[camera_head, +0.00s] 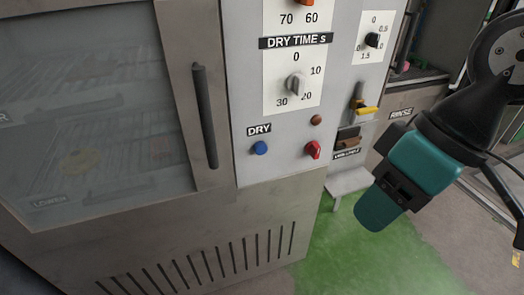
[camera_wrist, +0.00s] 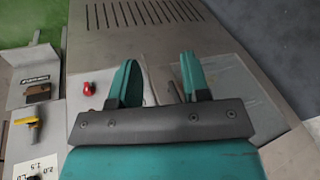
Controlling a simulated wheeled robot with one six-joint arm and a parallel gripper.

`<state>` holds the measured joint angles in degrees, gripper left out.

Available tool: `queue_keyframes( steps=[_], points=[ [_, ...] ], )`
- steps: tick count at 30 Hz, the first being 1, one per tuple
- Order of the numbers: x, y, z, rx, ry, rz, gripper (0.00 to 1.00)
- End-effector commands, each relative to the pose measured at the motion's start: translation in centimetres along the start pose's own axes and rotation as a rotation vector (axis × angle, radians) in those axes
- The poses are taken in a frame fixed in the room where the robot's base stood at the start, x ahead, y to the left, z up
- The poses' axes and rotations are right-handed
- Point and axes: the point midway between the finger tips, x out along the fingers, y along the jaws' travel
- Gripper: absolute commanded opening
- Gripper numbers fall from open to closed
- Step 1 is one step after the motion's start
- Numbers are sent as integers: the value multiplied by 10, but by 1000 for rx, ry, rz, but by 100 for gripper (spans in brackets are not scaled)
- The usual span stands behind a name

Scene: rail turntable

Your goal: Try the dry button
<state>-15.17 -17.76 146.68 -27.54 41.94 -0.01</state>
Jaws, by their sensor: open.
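The blue dry button (camera_head: 259,148) sits low on the grey control panel (camera_head: 245,100), under a DRY label (camera_head: 259,130). A red knob (camera_head: 312,150) is to its right; it also shows in the wrist view (camera_wrist: 88,88). My gripper (camera_head: 380,208), with teal fingers, is to the right of the panel in the head view, apart from the button. In the wrist view its two fingers (camera_wrist: 158,62) are spread with nothing between them. The blue button cannot be made out in the wrist view; the gripper covers part of the panel there.
A dry time dial (camera_head: 294,84) is above the button. A glass-fronted door (camera_head: 85,100) with a dark vertical handle (camera_head: 205,115) is to the left. A yellow lever (camera_head: 366,108) and a small shelf (camera_head: 349,182) are on the right. Green floor (camera_head: 365,260) is open below.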

Motion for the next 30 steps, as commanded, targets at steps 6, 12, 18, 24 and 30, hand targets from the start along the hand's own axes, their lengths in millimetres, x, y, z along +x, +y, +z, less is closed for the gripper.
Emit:
queue_keyframes(
  steps=[6, 12, 18, 24, 30],
  points=[
    [0, 0, 0, 0, 0, 0, 0],
    [0, 0, 0, 0, 0, 0, 0],
    [0, 0, 0, 0, 0, 0, 0],
    [0, 0, 0, 0, 0, 0, 0],
    [0, 0, 0, 0, 0, 0, 0]
  ],
)
